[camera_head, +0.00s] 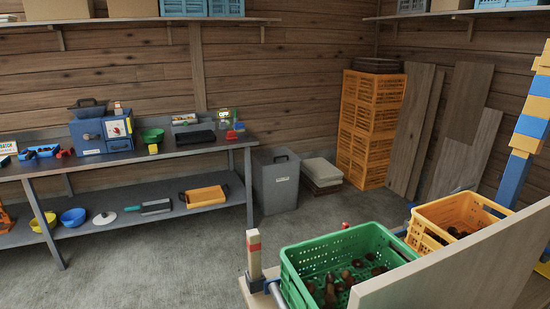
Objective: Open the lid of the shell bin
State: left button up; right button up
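The grey bin with a white label (280,190) stands on the floor just right of the workbench, and I take it to be the shell bin. Its lid (270,160) lies on top and looks closed, with a dark handle on it. The label is too small to read. Neither of my grippers shows in the head view.
The workbench (190,148) with a blue machine (90,137) is left of the bin. White stacked sacks or slabs (322,173) and orange crates (366,130) are to its right. A green crate (310,258) and a yellow crate (440,208) holding chestnuts are nearer. Floor before the bin is clear.

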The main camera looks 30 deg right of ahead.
aim_at(275, 153)
jog(key=i+j, duration=0.45)
jog(key=i, duration=0.3)
jog(key=i+z, duration=0.1)
jog(key=i, duration=0.95)
jog(key=i+j+z, duration=0.1)
jog(key=i, duration=0.9)
jog(key=i+l, duration=0.25)
jog(key=i, duration=0.2)
jog(key=i+l+z, duration=0.1)
jog(key=i+l, duration=0.15)
jog(key=i, duration=0.25)
jog(key=i+l, duration=0.25)
jog(key=i, duration=0.2)
